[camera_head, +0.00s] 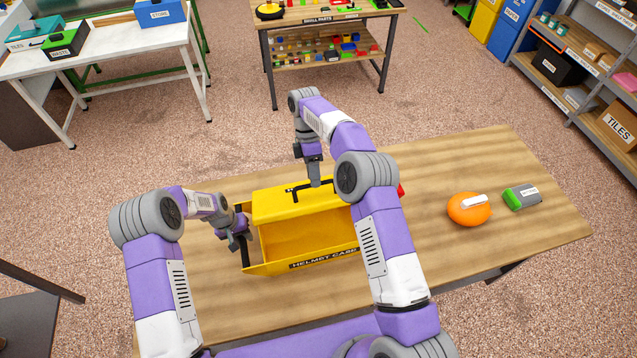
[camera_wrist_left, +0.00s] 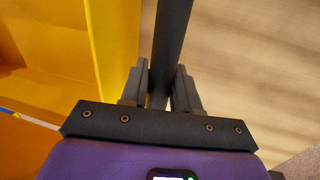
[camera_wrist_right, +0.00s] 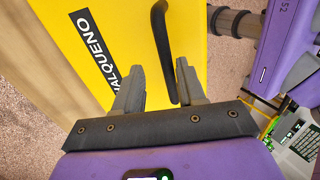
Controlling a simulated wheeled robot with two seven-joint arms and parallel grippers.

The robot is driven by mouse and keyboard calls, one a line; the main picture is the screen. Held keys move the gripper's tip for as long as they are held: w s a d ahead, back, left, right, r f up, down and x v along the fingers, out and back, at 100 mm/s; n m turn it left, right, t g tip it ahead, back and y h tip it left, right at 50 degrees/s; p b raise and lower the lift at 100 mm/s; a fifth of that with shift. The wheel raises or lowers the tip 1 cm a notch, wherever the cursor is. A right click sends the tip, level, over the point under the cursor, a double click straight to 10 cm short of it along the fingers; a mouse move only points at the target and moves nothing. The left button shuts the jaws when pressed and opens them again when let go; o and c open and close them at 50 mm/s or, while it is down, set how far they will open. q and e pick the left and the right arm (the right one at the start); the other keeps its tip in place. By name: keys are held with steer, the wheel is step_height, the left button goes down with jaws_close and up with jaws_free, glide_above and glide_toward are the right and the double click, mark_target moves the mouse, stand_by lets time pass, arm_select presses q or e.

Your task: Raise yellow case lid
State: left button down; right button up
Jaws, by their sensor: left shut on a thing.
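The yellow case (camera_head: 325,257), marked HELMET CASE, stands on the wooden table with its inside showing at the front. Its yellow lid (camera_head: 270,205) is raised from the front rim and carries a black handle (camera_wrist_right: 163,40). My left gripper (camera_head: 240,238) is shut on a black bar (camera_wrist_left: 172,45) at the case's left side; the bar lies between both fingers in the left wrist view. My right gripper (camera_wrist_right: 160,85) is over the lid with its fingers apart; the handle's end lies between them, close to the right finger. My right arm hides the case's right end.
An orange rounded object (camera_head: 466,211) with a white part and a green-and-grey object (camera_head: 522,197) lie on the table (camera_head: 490,265) to the right. A small red thing (camera_head: 401,190) shows behind my right arm. The table's front left and right front are clear.

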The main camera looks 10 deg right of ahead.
mark_target(320, 211)
steer(key=shift+s+f, duration=0.25)
steer(key=shift+s, duration=0.3)
steer(key=shift+s+f, duration=0.25)
steer(key=shift+s, duration=0.3)
steer(key=shift+t, duration=0.5)
steer(key=s+f, duration=0.2)
steer(key=s, duration=0.1)
steer(key=s+f, duration=0.3)
steer(key=shift+a+f, duration=0.1)
steer(key=shift+f, duration=0.1)
step_height(320, 211, up, 9)
steer(key=shift+w+f+t, duration=0.15)
steer(key=shift+f+t, duration=0.05)
steer(key=shift+t, duration=0.9)
steer(key=s+d+f+m+g+h, duration=0.1)
steer(key=s+d+f+m+g, duration=0.15)
steer(key=s+d+f, duration=0.4)
steer(key=s+d+f+m+g+h, duration=0.1)
steer(key=s+d+f+m, duration=0.25)
steer(key=s+f, duration=0.5)
steer(key=s+a+f+m+t+y, duration=0.1)
steer(key=a+f+m+t+y, duration=0.1)
steer(key=a+f+m+y, duration=0.2)
steer(key=shift+s+a+f+m, duration=0.15)
steer(key=shift+a+f+m, duration=0.25)
steer(key=shift+a+f, duration=1.1)
